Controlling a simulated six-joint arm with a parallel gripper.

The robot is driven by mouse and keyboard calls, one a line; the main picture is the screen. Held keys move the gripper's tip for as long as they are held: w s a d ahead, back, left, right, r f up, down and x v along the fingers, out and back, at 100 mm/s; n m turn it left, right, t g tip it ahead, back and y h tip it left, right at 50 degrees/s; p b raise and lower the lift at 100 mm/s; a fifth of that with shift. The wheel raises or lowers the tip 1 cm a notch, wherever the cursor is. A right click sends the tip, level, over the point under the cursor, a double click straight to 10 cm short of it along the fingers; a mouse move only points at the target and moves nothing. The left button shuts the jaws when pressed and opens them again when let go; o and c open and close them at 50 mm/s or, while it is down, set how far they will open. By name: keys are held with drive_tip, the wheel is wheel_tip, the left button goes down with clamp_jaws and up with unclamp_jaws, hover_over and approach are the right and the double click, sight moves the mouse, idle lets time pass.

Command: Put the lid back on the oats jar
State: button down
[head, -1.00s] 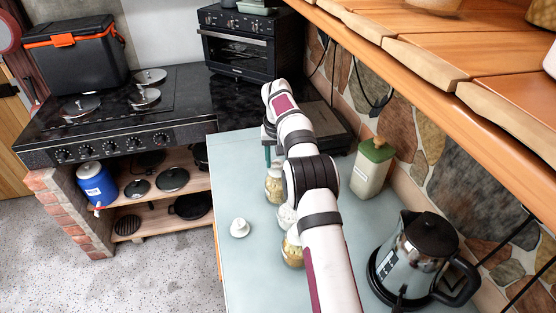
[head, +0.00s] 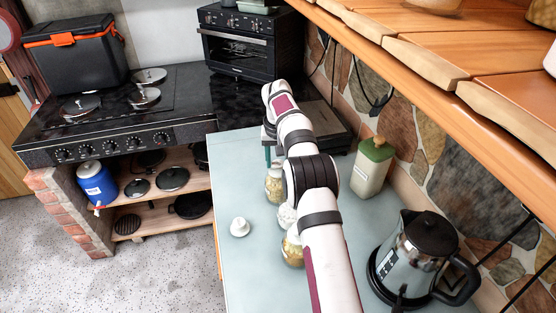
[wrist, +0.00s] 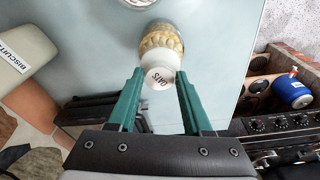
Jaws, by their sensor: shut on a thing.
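The oats jar (head: 274,187) is a glass jar with pale yellow contents, standing on the pale blue counter; it also shows in the wrist view (wrist: 160,41). A white lid marked OATS (wrist: 160,78) is between the green fingertips of my gripper (wrist: 160,76), which is shut on it. The lid is at the jar's mouth, roughly in line with it. I cannot tell whether it is seated or slightly above. In the head view my gripper (head: 268,157) is partly hidden behind my arm, with a green finger showing above the jar.
A jar with white contents (head: 287,216) and another with yellowish contents (head: 292,250) stand nearer, partly behind my arm. A loose white knobbed lid (head: 239,228) lies to the left. A green-topped biscuit canister (head: 373,167) and a kettle (head: 420,255) stand on the right.

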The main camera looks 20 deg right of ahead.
unclamp_jaws()
idle(0.5)
drive_tip(key=shift+r, duration=3.5)
clamp_jaws()
